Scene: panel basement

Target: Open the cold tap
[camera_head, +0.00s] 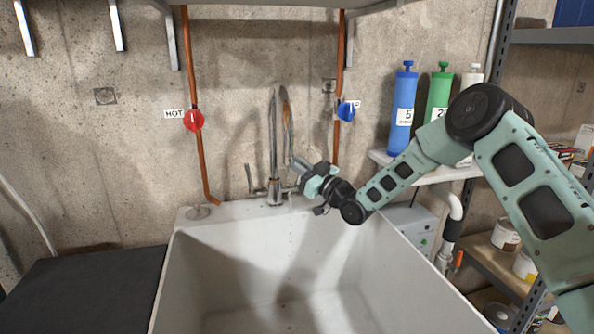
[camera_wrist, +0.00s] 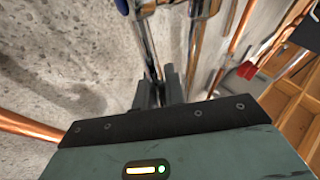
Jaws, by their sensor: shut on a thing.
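The chrome faucet (camera_head: 274,150) stands at the back rim of the white sink, with a tall spout and a lever on each side. Its left lever (camera_head: 249,180) points upward. My gripper (camera_head: 297,170) is at its right side, where the cold tap lever (camera_head: 290,148) stands, and is shut on it. In the wrist view my two dark fingers (camera_wrist: 160,92) are close together at the chrome parts (camera_wrist: 150,45). The fingers hide the exact grip, and I cannot tell how far the lever is turned. No running water is visible.
The sink (camera_head: 190,225) is empty. A red HOT valve (camera_head: 193,120) and a blue valve (camera_head: 346,111) sit on copper pipes on the concrete wall. Blue (camera_head: 403,105) and green (camera_head: 439,90) cylinders stand on a right shelf. A dark surface (camera_head: 85,285) lies left of the sink.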

